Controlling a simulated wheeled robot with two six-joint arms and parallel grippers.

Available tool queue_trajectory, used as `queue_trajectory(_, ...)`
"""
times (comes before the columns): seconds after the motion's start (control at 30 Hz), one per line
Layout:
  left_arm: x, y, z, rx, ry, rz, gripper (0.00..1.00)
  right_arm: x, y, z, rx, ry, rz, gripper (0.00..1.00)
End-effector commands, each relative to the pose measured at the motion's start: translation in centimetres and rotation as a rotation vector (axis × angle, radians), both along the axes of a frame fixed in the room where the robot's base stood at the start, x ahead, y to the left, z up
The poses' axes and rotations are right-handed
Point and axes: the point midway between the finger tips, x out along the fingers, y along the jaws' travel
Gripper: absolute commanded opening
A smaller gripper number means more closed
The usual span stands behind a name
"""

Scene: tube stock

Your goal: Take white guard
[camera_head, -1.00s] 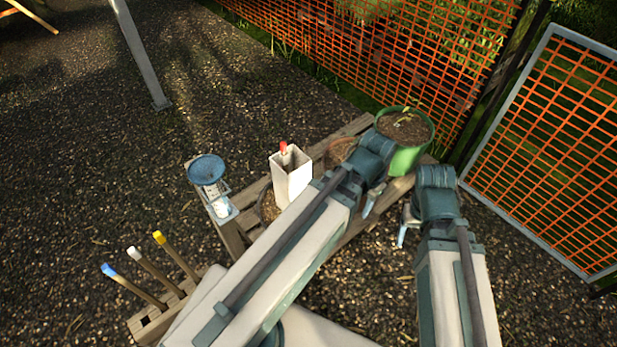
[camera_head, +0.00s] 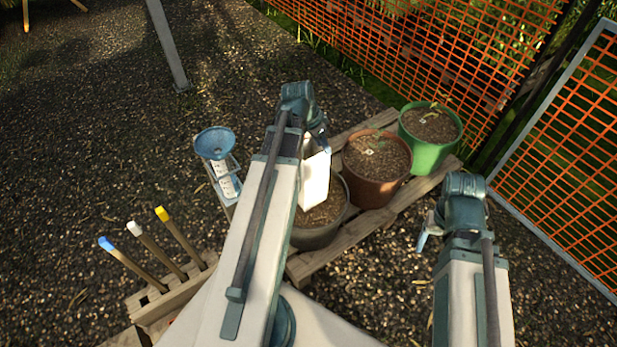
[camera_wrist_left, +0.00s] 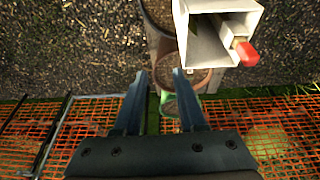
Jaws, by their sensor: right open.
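The white guard (camera_head: 315,178) is a square, open-topped tube standing in a grey-brown pot (camera_head: 322,228) of soil. In the left wrist view the white guard (camera_wrist_left: 216,40) shows its open end at the top right, with a red-tipped stake (camera_wrist_left: 243,50) inside. My left gripper (camera_head: 324,138) is beside the guard's upper end and partly covers it in the head view. In the left wrist view its two fingers (camera_wrist_left: 158,90) are apart with nothing between them, and the guard lies off to their right. My right gripper (camera_head: 423,235) is open and empty, off to the right.
A brown pot (camera_head: 377,165) and a green pot (camera_head: 430,135) stand behind on the wooden pallet (camera_head: 325,262). A blue-topped gauge (camera_head: 216,144) stands left. A wooden rack (camera_head: 175,297) holds stakes with blue, white and yellow tips. Orange mesh fencing (camera_head: 460,50) bounds the back.

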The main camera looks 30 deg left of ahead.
Motion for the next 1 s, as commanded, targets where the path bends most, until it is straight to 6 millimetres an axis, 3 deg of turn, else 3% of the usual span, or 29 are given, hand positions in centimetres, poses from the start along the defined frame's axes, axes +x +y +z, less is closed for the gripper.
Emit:
queue_trajectory(0.03, 0.1, 1.6, -0.5, 0.001, -0.017, 0.006, 0.40, 0.0, 0.0, -0.6, 0.000, 0.000, 0.000, 0.70)
queue_trajectory(0.1, 0.2, 3.1, -0.6, 0.003, -0.039, 0.006, 0.40, 0.0, 0.0, -0.8, 0.000, 0.000, 0.000, 0.70)
queue_trajectory(0.23, 0.1, 4.3, -0.6, 0.006, -0.059, 0.005, 0.40, 0.0, 0.0, -1.0, 0.000, 0.000, 0.000, 0.70)
queue_trajectory(0.57, 0.4, 4.3, -1.6, 0.008, -0.061, 0.003, 0.40, 0.0, 0.0, -2.0, 0.000, 0.000, 0.000, 0.70)
queue_trajectory(1.0, 2.5, 3.4, -7.5, 0.007, -0.060, 0.002, 0.40, 0.0, 0.0, -7.9, 0.000, 0.000, 0.000, 0.70)
